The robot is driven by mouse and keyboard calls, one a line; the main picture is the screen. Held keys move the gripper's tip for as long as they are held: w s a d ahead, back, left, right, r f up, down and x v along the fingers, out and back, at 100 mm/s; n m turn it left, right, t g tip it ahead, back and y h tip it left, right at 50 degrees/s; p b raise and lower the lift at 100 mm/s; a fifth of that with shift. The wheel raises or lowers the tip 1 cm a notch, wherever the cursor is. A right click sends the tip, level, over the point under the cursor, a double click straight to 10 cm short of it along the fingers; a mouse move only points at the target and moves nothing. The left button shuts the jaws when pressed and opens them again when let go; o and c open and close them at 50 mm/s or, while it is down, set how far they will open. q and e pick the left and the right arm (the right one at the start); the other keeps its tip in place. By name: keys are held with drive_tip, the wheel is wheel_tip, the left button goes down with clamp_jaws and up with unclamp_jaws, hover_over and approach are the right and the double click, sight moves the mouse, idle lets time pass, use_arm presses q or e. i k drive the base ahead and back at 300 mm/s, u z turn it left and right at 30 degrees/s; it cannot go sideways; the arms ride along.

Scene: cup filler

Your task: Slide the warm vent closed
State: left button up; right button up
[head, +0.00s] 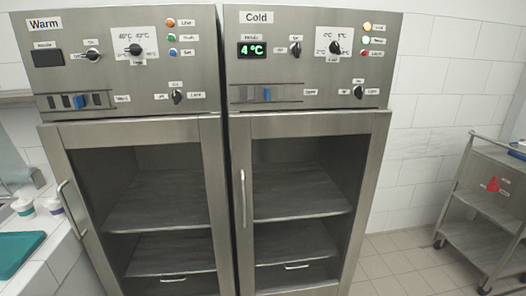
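The warm cabinet (140,110) stands at the left, under a "Warm" label (45,24). Its vent (98,100) is a slotted strip low on the control panel, with a blue slider tab (79,101) near the middle. Dark slots show on both sides of the tab, so the vent looks at least partly open. Neither of my grippers is in view.
The cold cabinet (310,118) stands close at the right, with a similar vent and blue tab (267,95). Knobs (92,54) and buttons (171,22) sit above the warm vent. A counter with a teal tray (18,252) is at left, a cart (480,215) at right.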

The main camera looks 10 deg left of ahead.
sight(77, 102)
drive_tip(key=u, duration=1.4)
drive_tip(key=k, duration=0.65)
drive_tip(key=u, duration=0.45)
drive_tip(key=i, duration=1.4)
drive_tip(key=u, duration=0.5)
